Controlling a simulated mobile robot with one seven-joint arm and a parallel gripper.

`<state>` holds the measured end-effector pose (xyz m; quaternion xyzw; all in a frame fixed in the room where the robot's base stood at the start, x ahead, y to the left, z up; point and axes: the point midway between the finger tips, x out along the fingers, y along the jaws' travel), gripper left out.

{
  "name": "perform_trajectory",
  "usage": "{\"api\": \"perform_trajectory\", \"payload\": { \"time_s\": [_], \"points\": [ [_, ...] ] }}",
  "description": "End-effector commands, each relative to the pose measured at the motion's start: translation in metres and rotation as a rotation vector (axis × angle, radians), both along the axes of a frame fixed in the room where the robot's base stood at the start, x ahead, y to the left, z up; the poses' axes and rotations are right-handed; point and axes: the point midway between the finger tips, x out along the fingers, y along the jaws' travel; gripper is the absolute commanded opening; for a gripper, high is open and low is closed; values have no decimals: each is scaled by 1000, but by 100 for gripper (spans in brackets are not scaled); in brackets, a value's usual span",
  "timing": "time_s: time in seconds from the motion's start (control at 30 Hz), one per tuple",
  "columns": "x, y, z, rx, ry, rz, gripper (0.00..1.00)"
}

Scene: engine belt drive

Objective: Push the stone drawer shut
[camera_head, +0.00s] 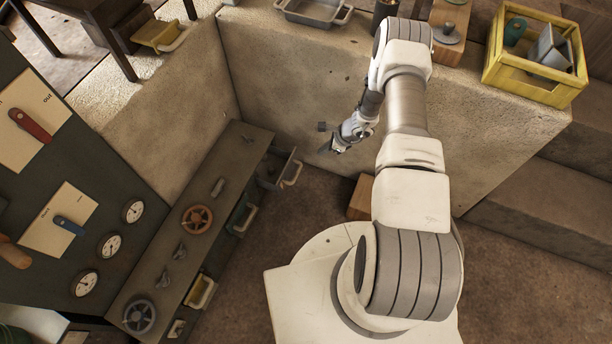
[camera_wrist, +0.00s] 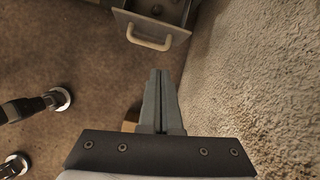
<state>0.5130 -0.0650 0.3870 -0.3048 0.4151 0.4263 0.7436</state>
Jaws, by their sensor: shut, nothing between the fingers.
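A stone-grey drawer (camera_head: 283,166) sticks out of the far end of the low cabinet, with a pale handle on its front. I take it as the stone drawer. In the wrist view the drawer (camera_wrist: 166,22) is at the top, pulled open, its pale handle facing me and some small things inside. My gripper (camera_head: 327,147) is to the right of the drawer in the head view, near the stone wall. In the wrist view my gripper (camera_wrist: 157,72) has its fingers together and empty, pointing toward the drawer front, with a gap between.
The stone wall (camera_wrist: 255,90) runs close along the right of my gripper. The cabinet (camera_head: 160,260) carries handwheels and has other drawers, including a yellow one (camera_head: 201,291). A wooden block (camera_head: 361,197) is on the floor by the wall. Brown floor lies before the drawer.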

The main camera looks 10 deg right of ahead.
Motion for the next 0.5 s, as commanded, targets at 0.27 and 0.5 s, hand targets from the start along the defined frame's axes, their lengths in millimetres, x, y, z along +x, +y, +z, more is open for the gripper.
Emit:
{"api": "perform_trajectory", "payload": {
  "time_s": [0.27,0.5],
  "points": [
    [-38,-3,-83,25,95,-151,0],
    [-37,5,-107,26,103,-160,0]
  ]
}}
